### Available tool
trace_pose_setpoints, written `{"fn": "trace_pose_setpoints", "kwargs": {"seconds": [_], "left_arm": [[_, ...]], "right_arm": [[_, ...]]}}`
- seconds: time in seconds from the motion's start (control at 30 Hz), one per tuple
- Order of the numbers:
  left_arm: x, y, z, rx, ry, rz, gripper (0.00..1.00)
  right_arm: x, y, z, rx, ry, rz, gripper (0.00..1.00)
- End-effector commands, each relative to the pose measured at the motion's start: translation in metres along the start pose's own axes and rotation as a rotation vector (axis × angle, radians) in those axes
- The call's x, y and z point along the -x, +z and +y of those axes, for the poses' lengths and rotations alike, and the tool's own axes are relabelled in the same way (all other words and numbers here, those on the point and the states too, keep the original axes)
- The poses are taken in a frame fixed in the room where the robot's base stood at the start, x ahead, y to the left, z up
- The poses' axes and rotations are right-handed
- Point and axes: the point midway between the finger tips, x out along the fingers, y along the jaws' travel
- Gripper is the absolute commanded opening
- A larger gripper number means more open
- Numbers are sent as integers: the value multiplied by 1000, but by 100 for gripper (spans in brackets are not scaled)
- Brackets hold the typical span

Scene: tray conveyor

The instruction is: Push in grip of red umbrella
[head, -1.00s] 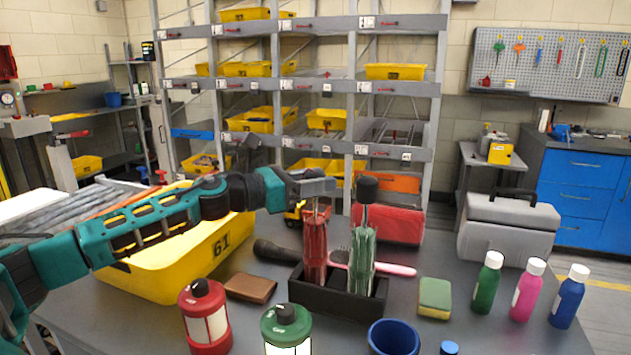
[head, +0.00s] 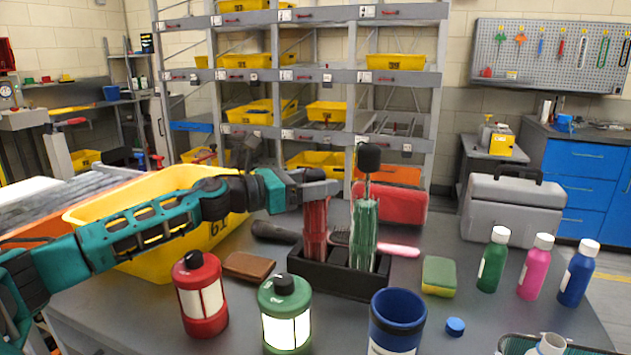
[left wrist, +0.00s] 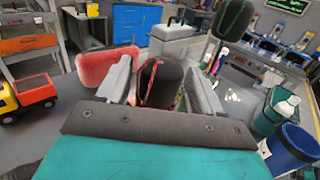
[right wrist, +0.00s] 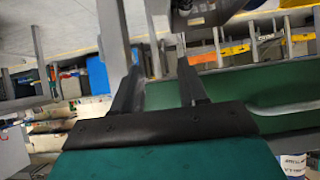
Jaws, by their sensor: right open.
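The red umbrella (head: 315,229) stands upright in a black box (head: 335,280) on the grey table. The green umbrella (head: 363,235) stands to its right, its black grip (head: 369,157) raised on a thin shaft. My left gripper (head: 320,188) is at the top of the red umbrella and hides its grip in the head view. In the left wrist view, the red umbrella's black grip (left wrist: 161,83), with a red strap, lies between the spread fingers; contact is unclear. The green umbrella's grip shows there at top right (left wrist: 233,20). My right gripper (right wrist: 158,68) is open and empty.
A red canister (head: 200,295), a green canister (head: 286,312) and a blue cup (head: 397,322) stand in front of the box. A yellow bin (head: 150,262) is below my left arm. A sponge (head: 439,276) and several bottles are at right.

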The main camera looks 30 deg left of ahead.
Motion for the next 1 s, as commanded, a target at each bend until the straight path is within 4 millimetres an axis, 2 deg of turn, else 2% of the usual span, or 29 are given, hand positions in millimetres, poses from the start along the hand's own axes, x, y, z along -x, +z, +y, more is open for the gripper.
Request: {"fn": "trace_pose_setpoints", "kwargs": {"seconds": [0.33,0.6,1.0], "left_arm": [[5,0,1,-1,2,-2,66],[31,-3,0,0,1,1,66],[58,-1,0,2,0,0,66]], "right_arm": [[-2,3,1,0,1,0,43],[-10,14,-4,-7,-9,-11,43],[-16,3,-14,-11,-35,13,43]]}}
